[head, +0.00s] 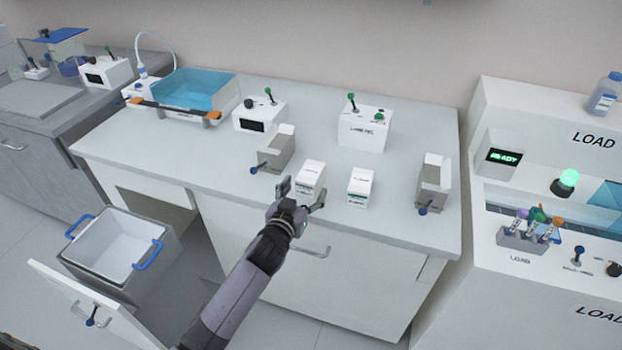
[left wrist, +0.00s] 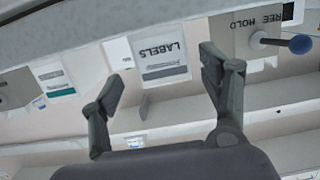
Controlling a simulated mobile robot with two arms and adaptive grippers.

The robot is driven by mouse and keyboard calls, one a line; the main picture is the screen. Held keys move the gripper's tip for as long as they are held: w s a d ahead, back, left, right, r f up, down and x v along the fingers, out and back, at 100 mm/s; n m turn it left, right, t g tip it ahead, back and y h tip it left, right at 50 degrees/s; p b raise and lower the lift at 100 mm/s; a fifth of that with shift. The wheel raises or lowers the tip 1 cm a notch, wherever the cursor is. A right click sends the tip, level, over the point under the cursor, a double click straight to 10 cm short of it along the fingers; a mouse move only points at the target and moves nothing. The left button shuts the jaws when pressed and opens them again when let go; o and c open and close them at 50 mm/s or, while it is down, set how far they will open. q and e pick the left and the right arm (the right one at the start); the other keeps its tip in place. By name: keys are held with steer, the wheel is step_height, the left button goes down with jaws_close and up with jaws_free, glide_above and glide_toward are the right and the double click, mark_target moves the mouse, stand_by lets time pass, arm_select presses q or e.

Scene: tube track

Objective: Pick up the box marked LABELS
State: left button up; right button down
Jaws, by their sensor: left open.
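The box marked LABELS (left wrist: 162,62) is small and white, and its lettering is upside down in the left wrist view. In the head view it appears to be the left one of two small white boxes (head: 311,177), standing on the worktop near its front edge. My left gripper (head: 301,194) is open, just in front of this box. In the left wrist view my left gripper's fingers (left wrist: 162,69) stand apart, with the box between and beyond them. I cannot tell if they touch it. My right gripper is in neither view.
A similar white box (head: 361,187) stands close to the right. Grey holders with blue-knobbed levers stand to the left (head: 275,148) and right (head: 433,183). A white device (head: 365,128) is behind. An open bin with blue handles (head: 118,247) sits at lower left.

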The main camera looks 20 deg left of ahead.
mark_target(311, 178)
arm_select(q)
steer(key=shift+w+f, duration=0.15)
steer(key=shift+w, duration=0.75)
steer(key=w, duration=0.2)
steer(key=w+f, duration=0.1)
steer(key=w, duration=0.1)
steer(key=shift+a, duration=0.1)
steer(key=shift+w, duration=0.4)
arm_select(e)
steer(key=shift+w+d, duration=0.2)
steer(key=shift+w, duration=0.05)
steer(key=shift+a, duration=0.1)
arm_select(q)
steer(key=shift+s, duration=0.1)
steer(key=shift+c, duration=0.5)
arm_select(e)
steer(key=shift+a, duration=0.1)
arm_select(q)
steer(key=shift+c, duration=0.6)
steer(key=c, duration=1.1)
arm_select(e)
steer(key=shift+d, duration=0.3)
